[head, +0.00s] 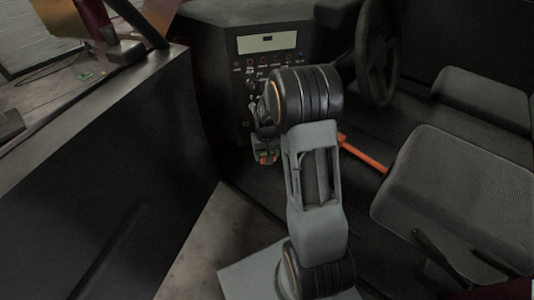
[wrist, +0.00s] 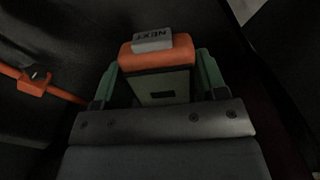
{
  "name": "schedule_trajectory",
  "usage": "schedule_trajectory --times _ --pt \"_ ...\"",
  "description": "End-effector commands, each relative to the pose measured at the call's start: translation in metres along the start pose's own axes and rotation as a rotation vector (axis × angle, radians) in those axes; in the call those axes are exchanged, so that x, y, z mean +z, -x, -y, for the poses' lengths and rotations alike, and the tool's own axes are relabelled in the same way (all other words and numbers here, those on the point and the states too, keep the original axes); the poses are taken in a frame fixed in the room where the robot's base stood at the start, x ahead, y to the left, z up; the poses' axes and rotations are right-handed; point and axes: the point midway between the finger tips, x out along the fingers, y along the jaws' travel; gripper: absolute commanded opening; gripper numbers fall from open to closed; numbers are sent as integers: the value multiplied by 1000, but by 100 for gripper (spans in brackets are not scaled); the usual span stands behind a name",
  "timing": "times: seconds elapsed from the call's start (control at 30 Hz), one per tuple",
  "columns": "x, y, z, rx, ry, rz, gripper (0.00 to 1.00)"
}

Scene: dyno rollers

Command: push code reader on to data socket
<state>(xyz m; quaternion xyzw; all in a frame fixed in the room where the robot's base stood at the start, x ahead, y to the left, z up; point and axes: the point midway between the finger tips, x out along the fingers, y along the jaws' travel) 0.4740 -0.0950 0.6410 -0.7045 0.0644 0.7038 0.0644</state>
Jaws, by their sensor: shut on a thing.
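The code reader (wrist: 155,55) is orange with a grey-green face, a dark slot and a lettered grey block on its far end. It sits between the green fingers of my gripper (wrist: 160,72), which is shut on it. In the head view my gripper (head: 266,157) is low in front of the dark dashboard, left of my arm, partly hidden by the arm. Only small orange and green bits show there. I cannot make out the data socket in either view; the area around the reader is very dark.
The dashboard panel (head: 268,62) with knobs and lights is above my gripper. A steering wheel (head: 377,55) and seat (head: 452,190) are at the right. An orange bar (head: 363,152) runs right of my arm; it also shows in the wrist view (wrist: 34,84). The open door (head: 110,170) is left.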

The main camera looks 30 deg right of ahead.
Motion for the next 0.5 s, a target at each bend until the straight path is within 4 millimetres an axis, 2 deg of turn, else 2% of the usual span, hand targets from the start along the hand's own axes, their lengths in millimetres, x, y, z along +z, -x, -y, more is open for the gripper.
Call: schedule_trajectory --times 0.27,0.3,0.5 --pt "-5 0 0 0 0 0 41" --pt "-5 0 0 0 0 0 68" --pt "-5 0 0 0 0 0 87"
